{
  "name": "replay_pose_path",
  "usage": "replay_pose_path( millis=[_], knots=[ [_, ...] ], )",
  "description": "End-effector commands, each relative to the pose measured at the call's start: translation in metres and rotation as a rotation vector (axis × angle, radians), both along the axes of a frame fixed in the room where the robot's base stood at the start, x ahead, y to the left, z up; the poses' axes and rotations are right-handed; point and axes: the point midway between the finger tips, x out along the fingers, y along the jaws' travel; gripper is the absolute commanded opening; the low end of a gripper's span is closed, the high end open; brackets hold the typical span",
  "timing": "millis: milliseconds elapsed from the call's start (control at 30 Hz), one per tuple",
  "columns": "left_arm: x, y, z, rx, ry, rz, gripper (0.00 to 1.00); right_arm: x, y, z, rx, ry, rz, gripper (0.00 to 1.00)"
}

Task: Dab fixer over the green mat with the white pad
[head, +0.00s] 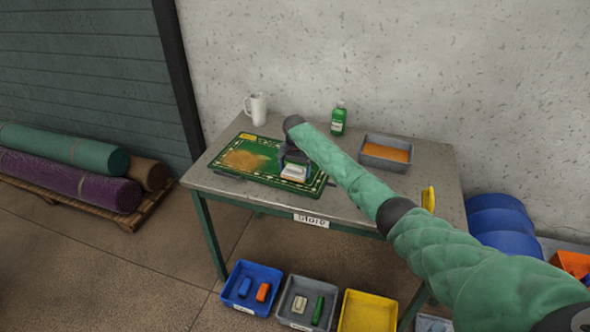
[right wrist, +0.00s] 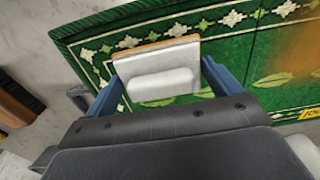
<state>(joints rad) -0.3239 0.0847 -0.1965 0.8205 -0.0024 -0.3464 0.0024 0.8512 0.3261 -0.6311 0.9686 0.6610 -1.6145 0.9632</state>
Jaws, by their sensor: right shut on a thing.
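The green mat (head: 258,179) lies on the table, with a cream patterned border and an orange-brown patch on its left half. My right gripper (head: 291,158) is over the mat's right part, shut on the white pad (head: 294,172). In the right wrist view the blue fingers of the gripper (right wrist: 162,80) stand on both sides of the pad (right wrist: 158,60), which shows a thin orange edge. The pad is at the green mat's border (right wrist: 240,70); I cannot tell whether it touches. A grey tray (head: 371,160) holds orange fixer at the right. My left gripper is not in view.
A white mug (head: 256,108) and a green bottle (head: 338,118) stand at the table's back. A yellow object (head: 429,199) is at its right edge. Blue (head: 250,289), grey (head: 306,302) and yellow (head: 368,312) bins sit on the floor. Rolled rugs (head: 70,178) lie left.

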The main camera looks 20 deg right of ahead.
Motion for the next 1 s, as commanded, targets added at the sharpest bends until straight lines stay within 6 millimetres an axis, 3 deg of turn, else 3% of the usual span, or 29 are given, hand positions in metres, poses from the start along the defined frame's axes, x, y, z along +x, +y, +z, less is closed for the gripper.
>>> replay_pose_path(
  millis=[1000],
  knots=[
    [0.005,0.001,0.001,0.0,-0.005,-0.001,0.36,0.0,0.0,-0.011,0.001,0.001,-0.001,0.61]
  ],
)
